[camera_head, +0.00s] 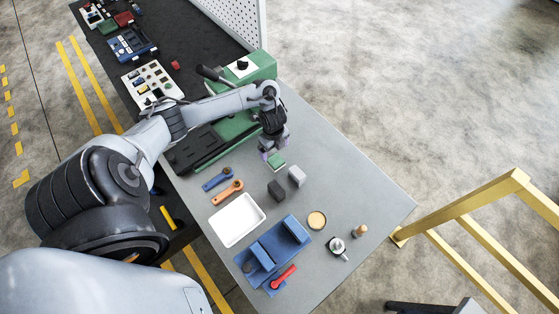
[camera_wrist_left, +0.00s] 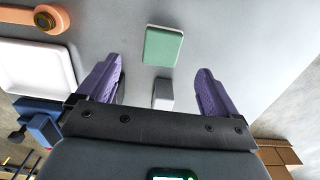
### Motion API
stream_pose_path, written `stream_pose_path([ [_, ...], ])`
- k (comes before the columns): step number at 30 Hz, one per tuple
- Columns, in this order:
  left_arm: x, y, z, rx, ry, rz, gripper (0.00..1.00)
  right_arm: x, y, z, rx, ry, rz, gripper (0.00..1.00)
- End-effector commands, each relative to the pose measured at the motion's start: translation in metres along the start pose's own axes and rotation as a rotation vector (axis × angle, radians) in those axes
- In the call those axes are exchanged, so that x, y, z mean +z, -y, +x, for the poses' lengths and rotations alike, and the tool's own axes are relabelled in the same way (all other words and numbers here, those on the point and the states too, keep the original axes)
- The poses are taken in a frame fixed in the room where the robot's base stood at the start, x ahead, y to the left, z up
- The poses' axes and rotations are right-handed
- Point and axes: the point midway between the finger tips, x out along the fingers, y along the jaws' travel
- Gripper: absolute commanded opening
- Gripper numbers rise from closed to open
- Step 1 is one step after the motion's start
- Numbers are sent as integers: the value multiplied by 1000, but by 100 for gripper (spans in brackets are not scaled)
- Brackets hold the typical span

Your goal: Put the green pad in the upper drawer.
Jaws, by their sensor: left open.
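The green pad (camera_head: 276,161) lies flat on the grey tabletop (camera_head: 340,190), just beside the green machine. In the left wrist view the green pad (camera_wrist_left: 162,46) shows whole, a rounded rectangle with a pale edge. My left gripper (camera_head: 268,153) points down close to the pad, with its purple fingers open. In the left wrist view the gripper (camera_wrist_left: 159,66) has its fingers wide apart with nothing held between them, and the pad shows beyond their tips. I cannot make out the upper drawer in either view. My right gripper is not in view.
Dark and grey blocks (camera_head: 297,176) stand near the pad. Blue and orange wrenches (camera_head: 226,193), a white tray (camera_head: 238,222) and a blue holder (camera_head: 262,252) lie nearer. The green machine (camera_head: 262,66) stands behind my arm. The table's right side is mostly clear; a yellow rail (camera_head: 462,208) stands beyond it.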

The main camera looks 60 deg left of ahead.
Motion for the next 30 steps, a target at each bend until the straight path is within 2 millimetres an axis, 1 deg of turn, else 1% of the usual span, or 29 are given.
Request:
stream_pose_path([
  [1, 0, 0, 9, 1, -1, -2, 94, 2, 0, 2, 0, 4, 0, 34],
  [3, 0, 0, 16, 0, -1, -2, 94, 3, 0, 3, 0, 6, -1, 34],
  [13, -2, 1, 36, 0, -2, -1, 94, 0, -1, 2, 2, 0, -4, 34],
  [21, -4, 4, 71, 0, 0, -2, 94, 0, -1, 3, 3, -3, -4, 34],
  [25, -4, 4, 78, -1, 1, -1, 94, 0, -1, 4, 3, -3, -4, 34],
  [30, -4, 4, 80, -2, 1, 0, 94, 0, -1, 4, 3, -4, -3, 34],
])
